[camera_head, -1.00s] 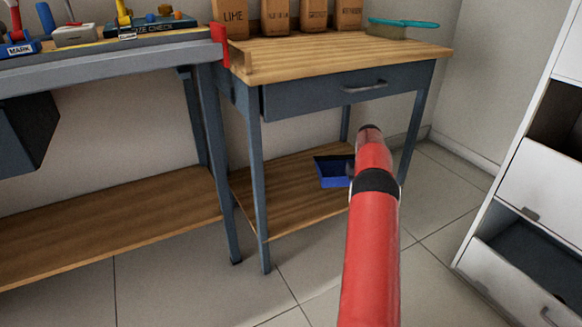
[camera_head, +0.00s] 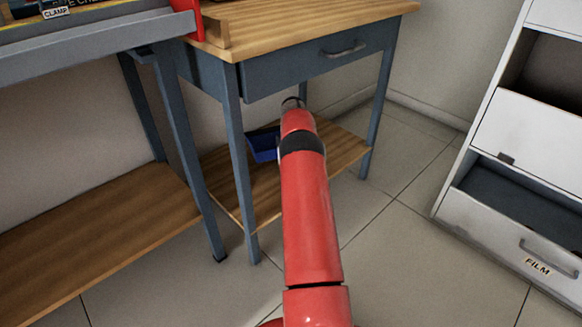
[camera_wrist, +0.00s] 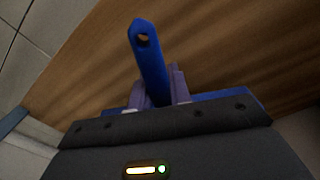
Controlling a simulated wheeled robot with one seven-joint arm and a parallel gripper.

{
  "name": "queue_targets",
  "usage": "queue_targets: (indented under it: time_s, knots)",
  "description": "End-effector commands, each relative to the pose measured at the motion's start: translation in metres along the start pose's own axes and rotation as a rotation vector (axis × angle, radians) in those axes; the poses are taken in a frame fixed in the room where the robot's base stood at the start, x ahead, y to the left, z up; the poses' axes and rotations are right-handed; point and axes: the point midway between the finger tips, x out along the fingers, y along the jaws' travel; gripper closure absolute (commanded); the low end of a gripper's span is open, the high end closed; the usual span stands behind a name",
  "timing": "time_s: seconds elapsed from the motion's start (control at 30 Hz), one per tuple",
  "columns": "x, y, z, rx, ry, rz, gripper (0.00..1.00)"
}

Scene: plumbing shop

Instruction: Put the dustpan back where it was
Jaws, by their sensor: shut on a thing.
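The blue dustpan (camera_head: 264,147) is at the lower wooden shelf (camera_head: 345,150) of the small grey table in the head view, partly hidden behind my red arm. In the wrist view its blue handle (camera_wrist: 150,62), with a hole at the end, stands between my gripper's fingers (camera_wrist: 160,92). My gripper is shut on the handle. The pan's blue body (camera_wrist: 225,98) shows beyond the gripper housing, above wood. I cannot tell whether the pan touches the shelf. My fingers are hidden in the head view.
The table's drawer (camera_head: 320,57) and top lie above the shelf, and its grey front leg (camera_head: 240,165) stands to the left. A longer workbench with a low shelf (camera_head: 100,235) is at left. A white cabinet (camera_head: 530,130) is at right, a lower bin tilted open. Tiled floor is clear between.

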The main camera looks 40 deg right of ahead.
Motion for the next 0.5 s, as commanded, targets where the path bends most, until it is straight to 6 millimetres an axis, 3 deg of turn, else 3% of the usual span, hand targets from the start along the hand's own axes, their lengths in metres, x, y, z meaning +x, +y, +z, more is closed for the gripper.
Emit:
queue_targets:
  time_s: [0.2,0.5]
  knots:
    - [0.037,0.000,0.001,0.000,-0.001,-0.001,1.00]
    - [0.041,0.000,0.000,0.000,0.002,0.000,1.00]
